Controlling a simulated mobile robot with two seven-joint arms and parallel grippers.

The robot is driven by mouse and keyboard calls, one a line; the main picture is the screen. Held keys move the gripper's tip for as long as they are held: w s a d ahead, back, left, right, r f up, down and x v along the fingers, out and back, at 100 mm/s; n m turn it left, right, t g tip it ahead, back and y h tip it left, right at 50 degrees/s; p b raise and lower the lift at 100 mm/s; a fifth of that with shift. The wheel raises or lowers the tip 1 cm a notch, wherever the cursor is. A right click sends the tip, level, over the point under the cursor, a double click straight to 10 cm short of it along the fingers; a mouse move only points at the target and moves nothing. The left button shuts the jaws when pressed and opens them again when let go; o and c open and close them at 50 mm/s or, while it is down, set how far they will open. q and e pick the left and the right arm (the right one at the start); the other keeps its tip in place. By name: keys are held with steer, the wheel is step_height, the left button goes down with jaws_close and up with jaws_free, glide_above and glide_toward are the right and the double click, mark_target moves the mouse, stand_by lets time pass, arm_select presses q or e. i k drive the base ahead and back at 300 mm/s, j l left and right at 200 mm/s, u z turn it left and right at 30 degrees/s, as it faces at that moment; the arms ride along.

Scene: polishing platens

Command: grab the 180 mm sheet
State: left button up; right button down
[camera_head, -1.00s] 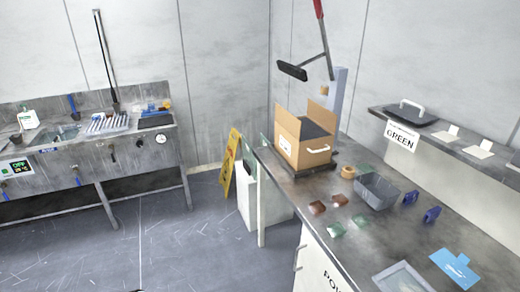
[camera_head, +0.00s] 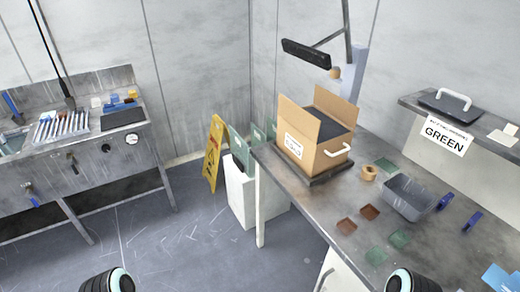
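No sheet can be identified as 180 mm; no size marking is readable. An open cardboard box (camera_head: 308,143) with a white label and a white handle stands on a dark base on the right bench. A dark flat surface (camera_head: 334,131) shows inside it. Small brown squares (camera_head: 347,226) and green squares (camera_head: 401,239) lie flat on the bench in front of the box. Rounded dark parts of my own arms show at the bottom edge, left and right of the middle. Neither of my grippers is in view.
A grey bin (camera_head: 408,197), a tan roll (camera_head: 369,173) and blue clips (camera_head: 473,222) are on the bench (camera_head: 300,205). A shelf with a GREEN sign (camera_head: 446,133) stands behind. A yellow floor sign (camera_head: 215,152) and white container (camera_head: 240,190) stand left of the bench. The floor between bench and sink is clear.

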mark_target(258, 138)
steer(key=i+j, duration=1.3)
steer(key=i, duration=0.2)
steer(key=i+j, duration=0.65)
steer(key=i+j+u, duration=0.05)
